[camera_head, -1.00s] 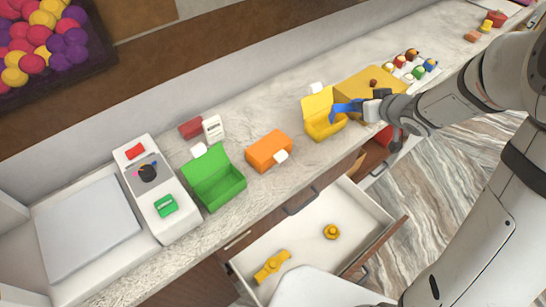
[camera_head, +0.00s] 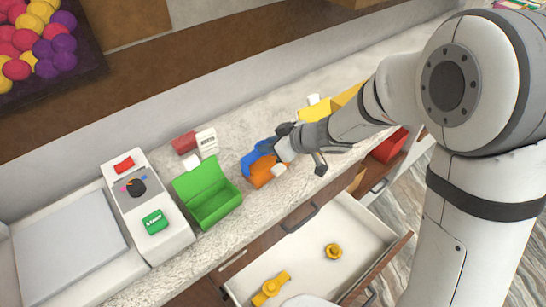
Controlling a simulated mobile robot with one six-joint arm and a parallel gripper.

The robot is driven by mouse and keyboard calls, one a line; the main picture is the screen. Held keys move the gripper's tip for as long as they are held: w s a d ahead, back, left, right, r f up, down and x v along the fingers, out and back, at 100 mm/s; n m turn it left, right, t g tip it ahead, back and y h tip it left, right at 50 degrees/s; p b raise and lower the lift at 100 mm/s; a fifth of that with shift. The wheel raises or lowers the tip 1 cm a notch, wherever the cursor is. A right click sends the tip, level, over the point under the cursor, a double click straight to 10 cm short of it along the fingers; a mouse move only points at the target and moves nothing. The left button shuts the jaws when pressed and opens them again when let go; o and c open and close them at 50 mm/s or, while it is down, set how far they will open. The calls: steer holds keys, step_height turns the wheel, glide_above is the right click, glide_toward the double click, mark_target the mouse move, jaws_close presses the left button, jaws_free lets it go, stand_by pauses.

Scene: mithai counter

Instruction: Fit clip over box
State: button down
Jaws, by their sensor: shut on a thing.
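The blue clip (camera_head: 256,158) is held in my gripper (camera_head: 283,146), which is shut on it, at the orange box. The orange box (camera_head: 262,174) sits on the counter between the green and yellow boxes, with a white tag (camera_head: 280,169) on its front. The clip overlaps the box's left and back part in the picture. I cannot tell whether it touches the box or hovers just above. My gripper hides the right part of the box.
An open green box (camera_head: 211,206) stands left of the orange box. A yellow box (camera_head: 314,112) is behind my arm. A white scale (camera_head: 177,232) stands further left. A pulled-out drawer (camera_head: 300,254) below holds two yellow items. Red and white small boxes (camera_head: 205,142) stand at the back.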

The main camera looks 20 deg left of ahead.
mark_target(271, 162)
steer(key=shift+f+b, duration=0.4)
steer(key=shift+f, duration=1.4)
steer(key=shift+f, duration=0.2)
steer(key=c, duration=1.2)
jaws_free()
steer(key=shift+c, duration=0.2)
